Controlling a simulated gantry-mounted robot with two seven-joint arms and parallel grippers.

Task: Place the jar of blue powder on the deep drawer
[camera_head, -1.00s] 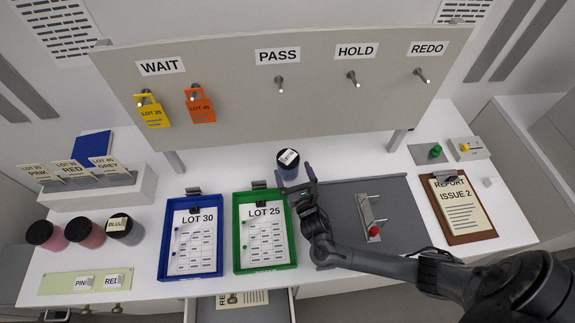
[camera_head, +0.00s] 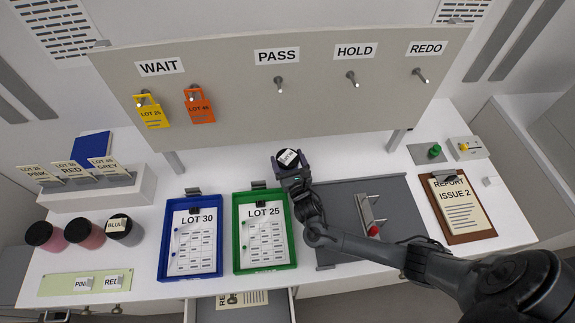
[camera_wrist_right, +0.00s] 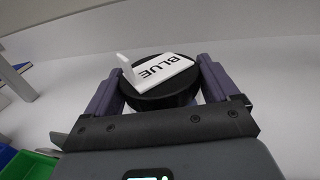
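The jar of blue powder (camera_head: 288,158) stands upright on the white worktop behind the green tray, its black lid carrying a white tag. In the right wrist view the tag on the lid (camera_wrist_right: 160,97) reads BLUE. My right gripper (camera_head: 290,170) is at the jar from the front, with its fingers on either side of the lid (camera_wrist_right: 160,88). The fingers look spread around it; firm contact is not clear. An open drawer (camera_head: 285,311) sticks out below the worktop's front edge with a card inside; its depth is not clear. My left gripper is not in view.
The blue-rimmed tray (camera_head: 162,262) and green-rimmed tray (camera_head: 237,263) lie between jar and drawer. Several other black-lidded jars (camera_head: 84,233) stand at left. A grey panel with a red-knobbed lever (camera_head: 373,230) lies right, under my right arm. A hook board (camera_head: 235,90) stands behind.

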